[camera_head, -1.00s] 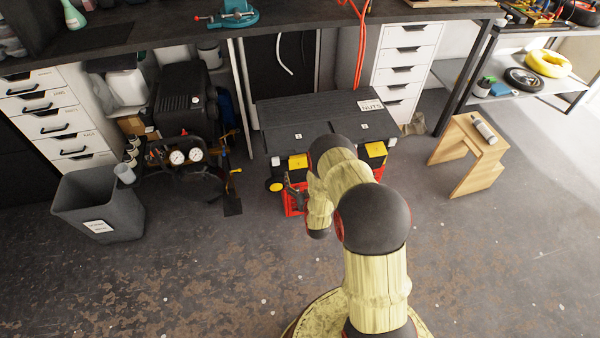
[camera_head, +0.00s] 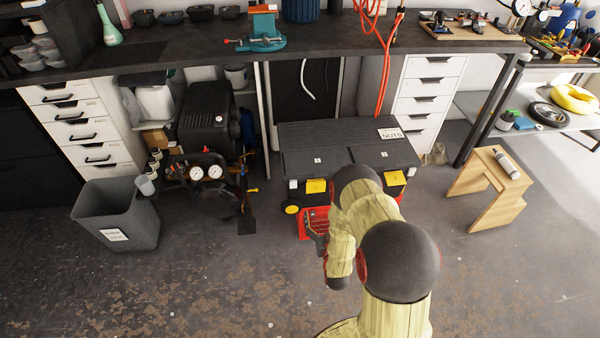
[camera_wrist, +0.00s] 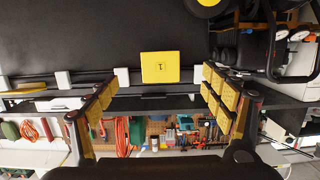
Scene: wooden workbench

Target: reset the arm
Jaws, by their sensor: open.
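My arm rises at the lower right of the head view and bends down in front of the black toolbox (camera_head: 345,140). My gripper (camera_wrist: 160,98) is open in the wrist view, with its yellow-padded fingers spread wide at left and right. Nothing is between the fingers. Beyond them shows the dark toolbox with a yellow latch (camera_wrist: 160,67) marked 1. In the head view the gripper end is partly hidden by my arm, near the red crate (camera_head: 312,222) under the toolbox. I cannot tell the exact gap to the toolbox.
A grey bin (camera_head: 118,215) and a compressor with gauges (camera_head: 206,130) stand at left. A wooden stool (camera_head: 490,190) holding a spray can (camera_head: 507,163) stands at right. The workbench (camera_head: 190,50) runs along the back. The floor in front is clear.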

